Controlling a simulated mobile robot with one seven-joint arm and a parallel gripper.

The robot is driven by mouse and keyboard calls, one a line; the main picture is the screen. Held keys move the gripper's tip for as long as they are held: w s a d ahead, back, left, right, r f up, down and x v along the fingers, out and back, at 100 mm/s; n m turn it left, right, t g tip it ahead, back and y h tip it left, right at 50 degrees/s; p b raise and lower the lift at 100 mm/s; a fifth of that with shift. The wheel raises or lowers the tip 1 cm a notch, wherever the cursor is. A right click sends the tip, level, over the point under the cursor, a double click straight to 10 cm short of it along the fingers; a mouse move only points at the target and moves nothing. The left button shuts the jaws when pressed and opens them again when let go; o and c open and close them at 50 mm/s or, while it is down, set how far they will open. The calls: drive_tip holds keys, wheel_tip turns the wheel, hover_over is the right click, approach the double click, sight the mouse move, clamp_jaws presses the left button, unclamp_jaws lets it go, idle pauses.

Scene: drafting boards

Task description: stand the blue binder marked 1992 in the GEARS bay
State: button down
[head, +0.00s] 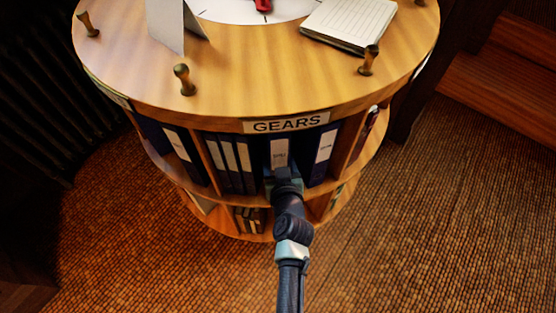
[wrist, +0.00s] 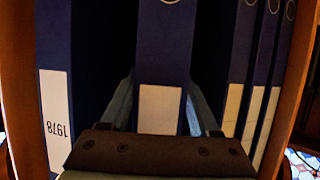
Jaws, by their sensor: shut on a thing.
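A blue binder (head: 279,153) with a white spine label stands upright in the middle of the GEARS bay, under the GEARS sign (head: 287,122). It fills the centre of the wrist view (wrist: 164,45). My gripper (head: 281,173) is shut on its spine, with one finger on each side in the wrist view (wrist: 160,88). The year on its label is too small to read in the head view and hidden by my gripper in the wrist view. Dark gaps show on both sides of it, between it and its neighbours.
Several blue binders (head: 230,162) stand at the left of the bay. One binder marked 1978 (wrist: 54,110) stands at its right in the head view (head: 323,158). Wooden dividers (head: 211,160) bound the bay. The round top (head: 240,70) overhangs it, bearing pegs and a notepad (head: 347,20).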

drive_tip(key=shift+w, duration=0.15)
drive_tip(key=shift+f, duration=0.15)
drive_tip(key=shift+c, duration=2)
unclamp_jaws()
drive_tip(key=shift+f, duration=0.1)
drive_tip(key=shift+r, duration=0.2)
drive_tip(key=p+v, duration=0.1)
drive_tip(key=v, duration=1.1)
drive_tip(key=shift+f, duration=0.2)
